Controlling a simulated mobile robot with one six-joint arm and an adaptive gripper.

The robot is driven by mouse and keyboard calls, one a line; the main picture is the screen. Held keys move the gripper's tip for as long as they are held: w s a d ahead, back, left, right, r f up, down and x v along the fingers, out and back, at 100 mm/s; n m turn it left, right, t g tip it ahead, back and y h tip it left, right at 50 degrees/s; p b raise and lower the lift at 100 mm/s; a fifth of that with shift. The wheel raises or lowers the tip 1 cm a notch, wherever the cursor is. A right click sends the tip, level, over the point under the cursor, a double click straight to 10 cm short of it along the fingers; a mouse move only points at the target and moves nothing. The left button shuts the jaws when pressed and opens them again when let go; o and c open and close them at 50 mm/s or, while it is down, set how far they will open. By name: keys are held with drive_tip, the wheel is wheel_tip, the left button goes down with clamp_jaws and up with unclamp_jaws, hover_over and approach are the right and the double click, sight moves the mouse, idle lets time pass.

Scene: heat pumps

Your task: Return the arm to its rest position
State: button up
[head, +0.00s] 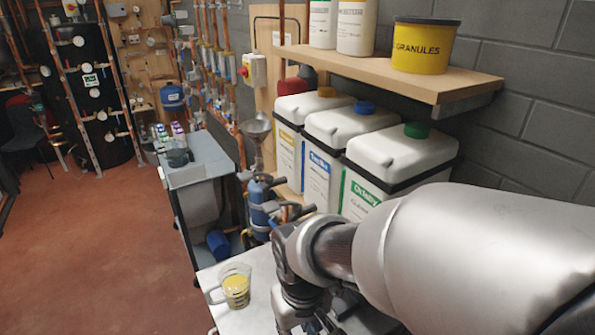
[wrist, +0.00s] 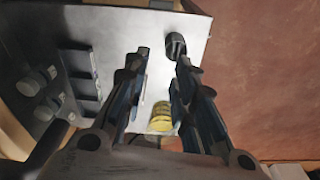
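My arm (head: 450,250) reaches in from the right of the head view, over the pale bench at the bottom. Its wrist joints (head: 298,265) bend downward there, and the fingers cannot be made out in that view. In the wrist view my gripper (wrist: 161,55) shows its two dark fingers apart, with nothing held between them. A pale surface shows beyond the fingers. A small yellow item (wrist: 161,117) appears in the gap between them, farther off and not visibly gripped.
A glass jug of yellow liquid (head: 236,287) stands on the pale bench (head: 262,322) left of my wrist. Large white containers (head: 400,165) stand behind my arm. A shelf (head: 390,72) with a yellow granules tub (head: 423,47) hangs above. Red floor (head: 95,250) is open at left.

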drive_tip(key=s+d+r+m+t, duration=0.3)
drive_tip(key=s+d+r, duration=0.7)
drive_tip(key=d, duration=0.4)
drive_tip(key=shift+s+r+m+t, duration=0.3)
drive_tip(key=shift+m, duration=0.6)
